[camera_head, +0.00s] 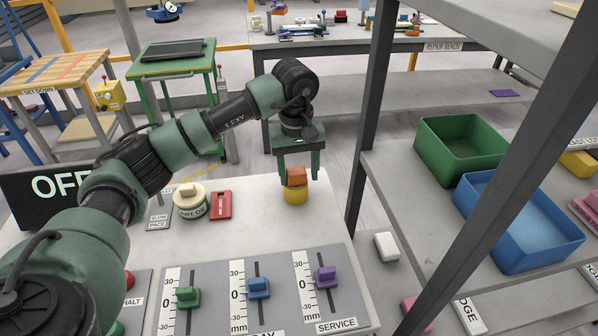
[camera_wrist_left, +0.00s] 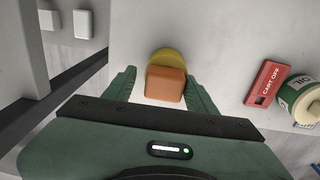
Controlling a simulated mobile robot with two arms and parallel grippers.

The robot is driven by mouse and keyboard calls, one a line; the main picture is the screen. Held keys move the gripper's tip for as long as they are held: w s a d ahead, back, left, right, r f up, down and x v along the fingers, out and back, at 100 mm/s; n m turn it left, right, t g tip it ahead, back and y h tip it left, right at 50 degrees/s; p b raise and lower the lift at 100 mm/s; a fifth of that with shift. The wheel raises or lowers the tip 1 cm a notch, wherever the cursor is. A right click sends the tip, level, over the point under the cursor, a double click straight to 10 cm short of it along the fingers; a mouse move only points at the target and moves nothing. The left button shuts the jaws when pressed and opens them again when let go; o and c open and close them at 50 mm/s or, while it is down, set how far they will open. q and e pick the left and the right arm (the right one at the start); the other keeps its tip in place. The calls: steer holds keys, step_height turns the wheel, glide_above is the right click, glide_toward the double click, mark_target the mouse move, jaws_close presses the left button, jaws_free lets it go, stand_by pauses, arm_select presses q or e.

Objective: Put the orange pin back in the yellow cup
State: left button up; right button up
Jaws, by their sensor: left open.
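The yellow cup (camera_head: 296,196) stands on the pale slab near its far right edge. The orange pin (camera_head: 296,176), a blocky piece, shows directly above the cup and looks to be in it or on it; its lower end is hidden. My left gripper (camera_head: 298,174) points down over the cup, its green fingers open on either side of the pin. In the left wrist view the fingers (camera_wrist_left: 162,88) stand apart from the orange pin (camera_wrist_left: 165,86), with the yellow cup (camera_wrist_left: 168,57) showing behind it. My right gripper is not in view.
Purple (camera_head: 326,277), blue (camera_head: 259,288) and green sliders (camera_head: 188,297) line the slab's front. A dark shelf post (camera_head: 372,110) rises close to the right.

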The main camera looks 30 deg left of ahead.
arm_select(q)
steer(key=f, duration=0.1)
steer(key=s+f, duration=0.1)
steer(key=shift+s+f+g, duration=0.15)
steer(key=shift+f+g, duration=0.15)
steer(key=shift+g, duration=0.1)
steer(key=r, duration=0.3)
steer(key=w+r+b, duration=0.1)
steer(key=shift+a+r, duration=0.25)
steer(key=shift+t, duration=0.4)
steer(key=r, duration=0.4)
steer(key=shift+s+d+r, duration=0.2)
steer(key=shift+r, duration=0.2)
steer(key=shift+w+r, duration=0.15)
steer(key=shift+r, duration=0.3)
